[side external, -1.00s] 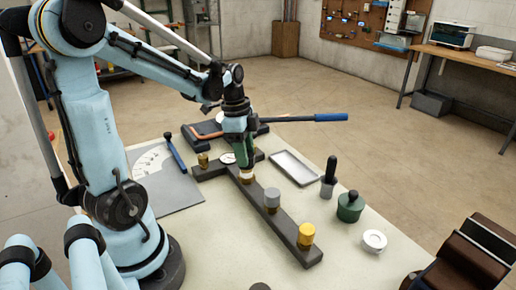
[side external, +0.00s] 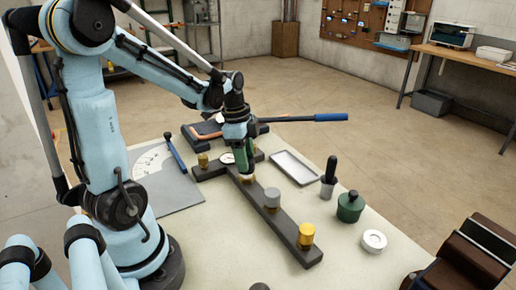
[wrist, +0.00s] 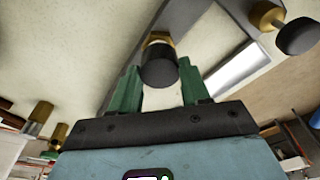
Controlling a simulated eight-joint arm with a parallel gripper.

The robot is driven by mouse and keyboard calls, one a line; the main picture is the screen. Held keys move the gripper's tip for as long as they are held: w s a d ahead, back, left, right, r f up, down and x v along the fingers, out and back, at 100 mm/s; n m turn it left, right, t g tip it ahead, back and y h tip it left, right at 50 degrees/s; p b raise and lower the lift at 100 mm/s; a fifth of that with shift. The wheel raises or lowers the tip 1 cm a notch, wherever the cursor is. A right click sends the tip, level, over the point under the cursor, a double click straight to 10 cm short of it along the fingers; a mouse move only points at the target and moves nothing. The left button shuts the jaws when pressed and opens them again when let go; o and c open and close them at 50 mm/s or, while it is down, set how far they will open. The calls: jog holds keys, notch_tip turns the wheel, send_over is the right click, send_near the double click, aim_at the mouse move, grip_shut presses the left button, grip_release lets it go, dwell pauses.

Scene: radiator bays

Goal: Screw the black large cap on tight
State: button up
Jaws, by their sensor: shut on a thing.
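The black large cap (wrist: 158,68) is between the green fingers of my gripper (wrist: 160,84) in the wrist view, with a brass threaded port (wrist: 159,40) just beyond it. My gripper is shut on the cap. In the side view my gripper (side external: 247,172) points down at the dark bar (side external: 272,222), over a brass port (side external: 248,180). The fingers hide the cap there. I cannot tell how far the cap sits on the thread.
A grey cap (side external: 272,198) and a yellow cap (side external: 306,234) stand along the bar. A round gauge (side external: 227,158) and a brass fitting (side external: 203,160) are at its far end. A grey tray (side external: 295,168), black-handled tool (side external: 329,178), green pot (side external: 350,207) and white ring (side external: 374,241) lie to the right.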

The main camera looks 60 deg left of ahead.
jog(key=o, duration=1.1)
jog(key=shift+o, duration=0.2)
notch_tip(320, 180, up, 12)
jog(key=s+a, duration=0.1)
jog(key=shift+s+a, duration=0.15)
jog(key=shift+c, duration=0.4)
jog(key=shift+f, duration=0.2)
jog(key=shift+c, duration=0.5)
jog(key=f+m, duration=0.1)
jog(key=w+d+f+m, duration=0.1)
jog(key=f+m+g+y, duration=0.1)
jog(key=shift+w+d+f, duration=0.25)
jog(key=shift+f, duration=2.5)
